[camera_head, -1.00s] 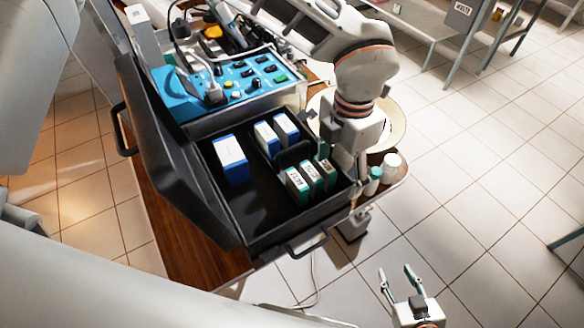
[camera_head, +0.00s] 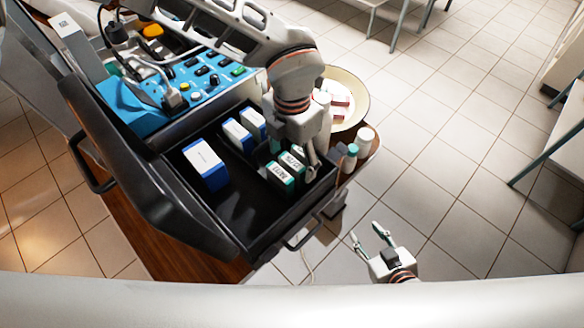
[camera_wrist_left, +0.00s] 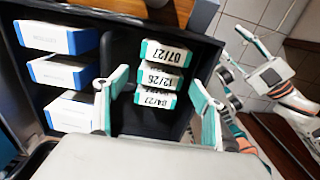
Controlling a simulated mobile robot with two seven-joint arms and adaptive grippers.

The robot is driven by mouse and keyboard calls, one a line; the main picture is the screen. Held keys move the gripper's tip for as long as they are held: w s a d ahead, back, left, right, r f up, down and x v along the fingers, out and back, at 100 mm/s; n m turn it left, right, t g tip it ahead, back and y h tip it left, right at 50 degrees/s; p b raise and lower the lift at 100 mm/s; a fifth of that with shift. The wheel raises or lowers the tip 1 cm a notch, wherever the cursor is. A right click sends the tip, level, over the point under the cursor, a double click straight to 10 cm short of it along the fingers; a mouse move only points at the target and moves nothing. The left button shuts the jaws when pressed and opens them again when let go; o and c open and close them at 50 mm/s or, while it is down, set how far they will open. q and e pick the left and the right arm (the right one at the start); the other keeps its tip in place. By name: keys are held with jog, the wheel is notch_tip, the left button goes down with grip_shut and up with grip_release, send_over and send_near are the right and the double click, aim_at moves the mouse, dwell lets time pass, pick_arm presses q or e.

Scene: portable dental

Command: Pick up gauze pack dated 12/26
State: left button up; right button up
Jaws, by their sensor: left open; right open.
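Three white-and-green gauze packs stand in a row in the black drawer. In the left wrist view they read 07/27, 12/26 and 04/27 from top to bottom. The 12/26 pack (camera_wrist_left: 158,80) is the middle one. My left gripper (camera_head: 298,160) is over the right end of the row in the head view and hides part of it. In the wrist view its open fingers (camera_wrist_left: 160,92) lie either side of the row, with nothing held. My right gripper (camera_head: 368,240) is open and empty, away from the drawer; it also shows in the wrist view (camera_wrist_left: 255,48).
Blue-and-white boxes (camera_head: 206,165) stand in the same drawer (camera_head: 245,225), left of the packs. A blue control panel (camera_head: 200,85) is behind. White bottles (camera_head: 363,140) and a round bowl (camera_head: 356,100) stand to the right.

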aim_at(292, 162)
pick_arm(q)
jog(key=shift+f, duration=1.55)
jog(key=shift+c, duration=0.4)
jog(key=c, duration=0.9)
